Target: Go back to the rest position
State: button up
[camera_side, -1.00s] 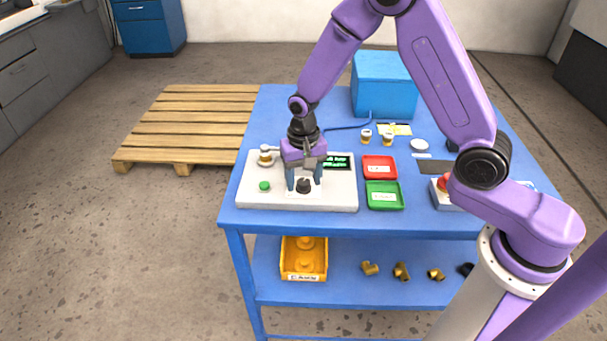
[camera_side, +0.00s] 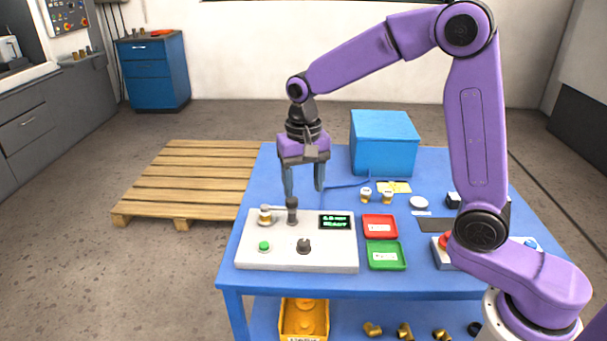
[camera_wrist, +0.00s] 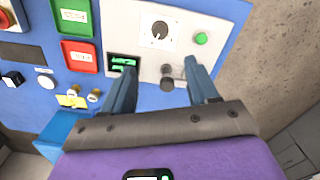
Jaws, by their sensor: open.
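My gripper (camera_side: 304,190) is open and empty, pointing down, raised above the back edge of the pale control panel (camera_side: 330,262). The panel carries a black knob (camera_side: 303,246), a green button (camera_side: 264,245), a lit green display (camera_side: 335,222), a dark upright post (camera_side: 292,212) and a brass fitting (camera_side: 265,216). In the wrist view my spread fingers (camera_wrist: 160,70) frame the dark post (camera_wrist: 167,80), and the knob (camera_wrist: 159,31) lies clear beyond them. Contact between fingers and post cannot be told, but the fingers look above it.
A red tray (camera_side: 380,227) and a green tray (camera_side: 386,256) lie right of the panel. A tall blue box (camera_side: 384,145) stands behind. A red-button box (camera_side: 443,243) is near my base.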

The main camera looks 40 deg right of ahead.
jog(key=shift+r, duration=0.85)
jog(key=s+d+f+n, duration=0.1)
jog(key=s+d+n, duration=0.2)
jog(key=s+n, duration=0.5)
jog(key=s+d+f+n, duration=0.1)
jog(key=s+d+n, duration=0.2)
jog(key=s+n, duration=0.6)
jog(key=s, duration=1.2)
dwell(0.4)
